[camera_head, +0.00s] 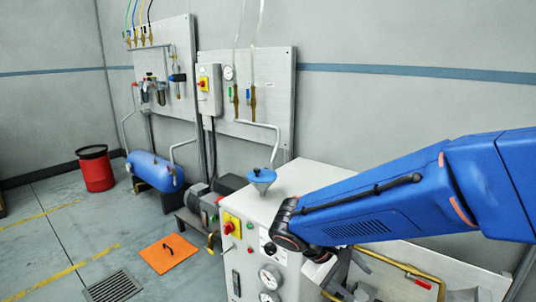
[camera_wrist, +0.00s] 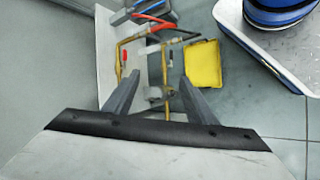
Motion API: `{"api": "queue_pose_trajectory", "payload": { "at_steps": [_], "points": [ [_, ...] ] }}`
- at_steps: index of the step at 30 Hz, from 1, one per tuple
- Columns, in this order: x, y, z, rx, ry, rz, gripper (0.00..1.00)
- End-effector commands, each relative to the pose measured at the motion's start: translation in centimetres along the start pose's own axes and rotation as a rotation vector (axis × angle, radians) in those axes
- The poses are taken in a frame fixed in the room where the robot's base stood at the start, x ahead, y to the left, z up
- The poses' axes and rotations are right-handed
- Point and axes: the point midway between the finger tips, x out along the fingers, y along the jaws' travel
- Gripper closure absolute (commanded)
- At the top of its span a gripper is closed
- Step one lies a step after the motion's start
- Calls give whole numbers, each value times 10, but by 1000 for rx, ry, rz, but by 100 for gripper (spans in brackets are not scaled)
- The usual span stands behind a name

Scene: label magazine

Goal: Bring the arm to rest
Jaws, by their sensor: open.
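My gripper (camera_wrist: 160,80) is open, with its two grey fingers apart and nothing held between them in the wrist view. In the head view my blue arm reaches in from the right, and my gripper (camera_head: 336,274) points downward beside the front of the white machine cabinet (camera_head: 318,182). The gripper is partly hidden by the wrist there. Behind and between the fingers in the wrist view are brass pipes (camera_wrist: 166,75) on a pale panel (camera_wrist: 107,50); the distance to them is hard to tell.
A blue funnel (camera_head: 262,176) stands on the cabinet. An orange plate (camera_head: 168,254), floor grate (camera_head: 113,286), blue tank (camera_head: 153,170) and red bin (camera_head: 96,170) are at left. Open floor lies between them.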

Motion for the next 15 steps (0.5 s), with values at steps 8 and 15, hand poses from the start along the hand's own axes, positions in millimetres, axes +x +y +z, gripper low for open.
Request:
{"api": "queue_pose_trajectory", "payload": {
  "at_steps": [8, 15],
  "points": [
    [17, 12, 57, 156, 61, -235, 49],
    [21, 13, 95, 303, 155, -399, 49]
  ]
}}
